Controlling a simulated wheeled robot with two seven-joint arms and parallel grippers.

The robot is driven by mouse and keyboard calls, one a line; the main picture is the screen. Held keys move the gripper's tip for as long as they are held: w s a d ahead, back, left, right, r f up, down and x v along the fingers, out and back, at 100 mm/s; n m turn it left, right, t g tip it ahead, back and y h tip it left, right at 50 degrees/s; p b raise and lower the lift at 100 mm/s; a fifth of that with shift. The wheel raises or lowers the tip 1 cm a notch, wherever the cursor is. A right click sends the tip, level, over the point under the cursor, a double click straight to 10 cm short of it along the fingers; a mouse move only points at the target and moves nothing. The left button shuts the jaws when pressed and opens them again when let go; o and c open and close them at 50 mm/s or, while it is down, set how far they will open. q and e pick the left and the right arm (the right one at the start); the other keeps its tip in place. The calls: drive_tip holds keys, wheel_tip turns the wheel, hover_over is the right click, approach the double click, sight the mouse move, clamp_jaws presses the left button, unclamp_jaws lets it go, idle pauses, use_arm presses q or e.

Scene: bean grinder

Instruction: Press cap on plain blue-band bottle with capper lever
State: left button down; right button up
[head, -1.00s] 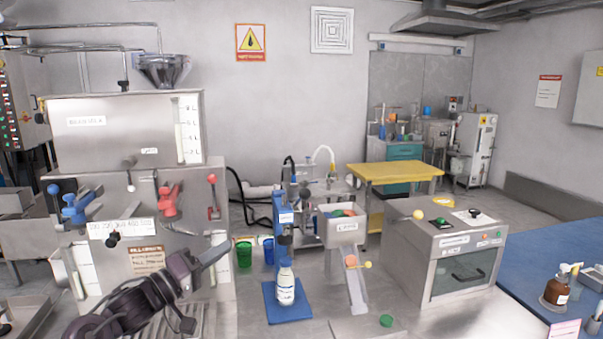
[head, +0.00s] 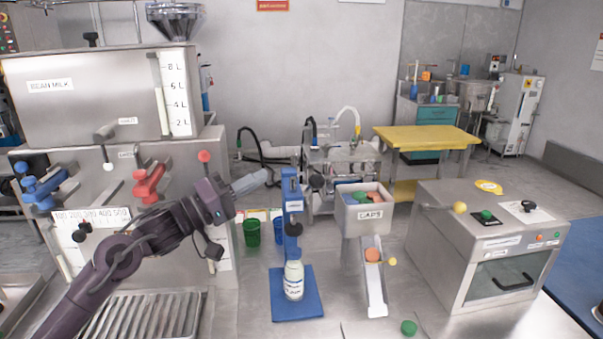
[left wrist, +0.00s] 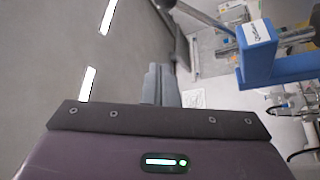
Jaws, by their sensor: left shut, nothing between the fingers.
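The blue capper (head: 291,192) stands on a blue base plate (head: 312,308), with a dark press head above the bottle. The white bottle (head: 293,284) with a blue-marked label stands upright on that plate under the head. I cannot tell whether a cap sits on it. My left gripper (head: 262,177) is shut and empty, just left of the capper's top and apart from it. In the left wrist view the gripper fingers (left wrist: 161,85) are together, and the capper's blue top (left wrist: 257,52) with a grey rod, likely the lever, is at upper right. My right gripper is out of view.
The CAPS hopper (head: 363,213) with a chute holding an orange cap (head: 372,255) stands right of the capper. A green cap (head: 409,328) lies in front. Green (head: 252,232) and blue cups stand behind left. The bean milk machine (head: 100,100) fills the left; a steel box (head: 485,240) stands right.

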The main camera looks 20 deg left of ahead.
use_arm(q)
drive_tip(key=p+x, duration=0.4)
drive_tip(key=x, duration=0.6)
drive_tip(key=s+d+f, duration=0.1)
drive_tip(key=s+f+p, duration=0.1)
drive_tip(key=shift+s+d+f+p, duration=0.3)
drive_tip(key=shift+s+d, duration=0.1)
